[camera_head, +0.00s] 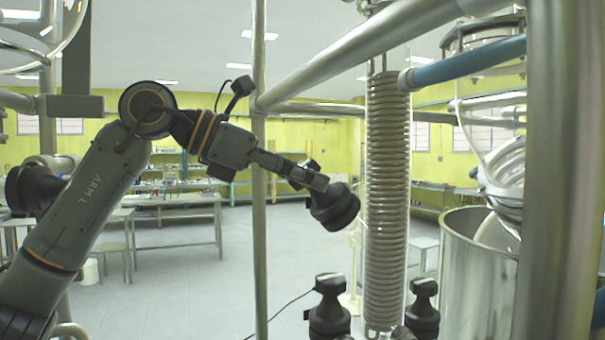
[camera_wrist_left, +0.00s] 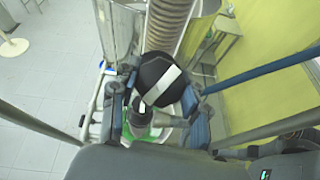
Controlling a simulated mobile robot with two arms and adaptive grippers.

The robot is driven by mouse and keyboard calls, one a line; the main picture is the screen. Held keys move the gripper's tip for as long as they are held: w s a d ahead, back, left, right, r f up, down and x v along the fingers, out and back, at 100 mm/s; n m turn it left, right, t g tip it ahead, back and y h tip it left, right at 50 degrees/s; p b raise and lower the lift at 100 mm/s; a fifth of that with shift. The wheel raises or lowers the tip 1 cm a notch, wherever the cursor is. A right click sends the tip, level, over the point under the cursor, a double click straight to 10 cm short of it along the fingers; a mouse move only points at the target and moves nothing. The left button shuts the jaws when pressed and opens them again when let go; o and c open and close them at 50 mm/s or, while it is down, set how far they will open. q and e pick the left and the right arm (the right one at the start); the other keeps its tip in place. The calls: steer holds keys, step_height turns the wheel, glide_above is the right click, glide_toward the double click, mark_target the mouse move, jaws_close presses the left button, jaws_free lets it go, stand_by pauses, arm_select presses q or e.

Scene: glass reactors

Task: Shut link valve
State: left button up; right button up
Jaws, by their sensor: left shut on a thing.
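My left arm comes in from the left in the head view, and its gripper (camera_head: 308,181) is closed on a black valve handle (camera_head: 335,207), left of the glass coil column. In the left wrist view the gripper (camera_wrist_left: 156,98) has one finger on each side of a black rounded handle (camera_wrist_left: 157,72) with a white stripe. The fingers hide part of the handle, and I cannot read the valve's position from it. My right gripper is in neither view.
The coil column (camera_head: 387,200) stands right of the held handle. Two more black knobs, a left one (camera_head: 329,306) and a right one (camera_head: 422,306), stand below. A metal post (camera_head: 259,235) rises behind my gripper. A steel vessel (camera_head: 470,285) is at right.

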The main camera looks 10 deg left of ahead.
arm_select(q)
steer(key=shift+r+m+g+p, duration=0.25)
steer(key=shift+m+g+p, duration=0.25)
steer(key=shift+m+p, duration=0.55)
steer(key=m+g+p, duration=0.1)
steer(key=m+p, duration=0.3)
steer(key=m+g+p, duration=0.2)
steer(key=m+p, duration=0.2)
steer(key=m, duration=0.1)
steer(key=shift+g, duration=0.3)
steer(key=m+g+p, duration=0.1)
steer(key=m+p, duration=0.2)
steer(key=m, duration=0.1)
steer(key=shift+w+y, duration=0.1)
steer(key=shift+y, duration=0.2)
steer(key=m+y+p, duration=0.1)
steer(key=m+p, duration=0.2)
steer(key=shift+m+g, duration=0.35)
steer(key=shift+g, duration=0.05)
steer(key=m+y+p, duration=0.1)
steer(key=m+p, duration=0.1)
steer(key=m, duration=0.1)
steer(key=shift+y, duration=0.3)
steer(key=m+y+p, duration=0.1)
steer(key=m, duration=0.2)
steer(key=shift+f, duration=0.1)
steer(key=shift+f+m+y+p, duration=0.1)
steer(key=shift+m+y+p, duration=0.45)
steer(key=shift+m, duration=0.85)
